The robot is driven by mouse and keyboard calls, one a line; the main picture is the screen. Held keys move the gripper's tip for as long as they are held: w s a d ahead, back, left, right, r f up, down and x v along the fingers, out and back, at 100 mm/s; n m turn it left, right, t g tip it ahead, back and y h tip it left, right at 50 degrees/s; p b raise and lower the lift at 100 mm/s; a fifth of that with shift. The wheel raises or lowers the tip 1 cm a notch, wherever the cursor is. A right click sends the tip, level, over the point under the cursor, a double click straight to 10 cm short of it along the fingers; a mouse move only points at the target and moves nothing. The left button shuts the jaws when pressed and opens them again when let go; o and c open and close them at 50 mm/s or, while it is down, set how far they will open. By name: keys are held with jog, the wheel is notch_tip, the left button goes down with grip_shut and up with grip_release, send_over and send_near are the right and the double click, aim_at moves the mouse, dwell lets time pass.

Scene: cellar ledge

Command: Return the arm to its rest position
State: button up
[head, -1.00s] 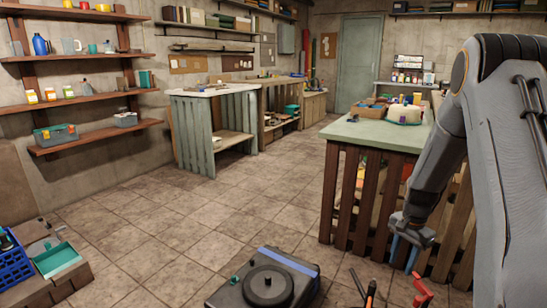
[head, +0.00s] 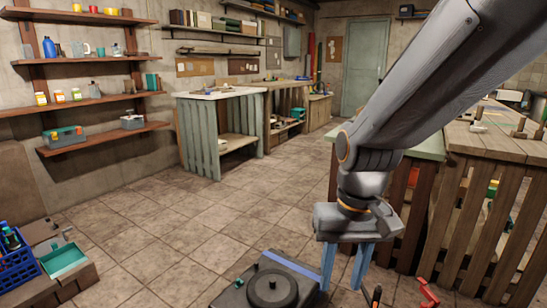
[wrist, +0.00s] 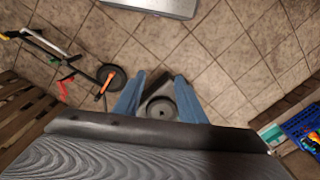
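My arm reaches down across the right side of the head view. My gripper (head: 342,284) hangs at its end, pointing down, with its two blue fingers apart and nothing held between them. In the wrist view the fingers of my gripper (wrist: 160,92) are also spread, with only a dark disc-topped body seen far below between them. In the head view the gripper hangs in front of the slatted wooden counter (head: 462,205). Whether it touches anything there cannot be told, but no contact shows.
A red-handled tool (head: 427,294) and an orange-handled one (head: 376,297) show low beside the gripper. A blue crate (head: 14,262) and a teal tray (head: 66,259) are at the lower left. The tiled floor (head: 190,222) is clear in the middle. Wall shelves (head: 100,137) line the left.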

jog(key=s+a+n, duration=0.2)
jog(key=s, duration=0.4)
jog(key=d+r+m+p, duration=0.2)
jog(key=d+r+p, duration=0.6)
jog(key=p, duration=0.7)
jog(key=shift+s+d+r+h+p, duration=0.15)
jog(key=shift+d+r+h+p, duration=0.15)
jog(key=shift+d+r, duration=0.1)
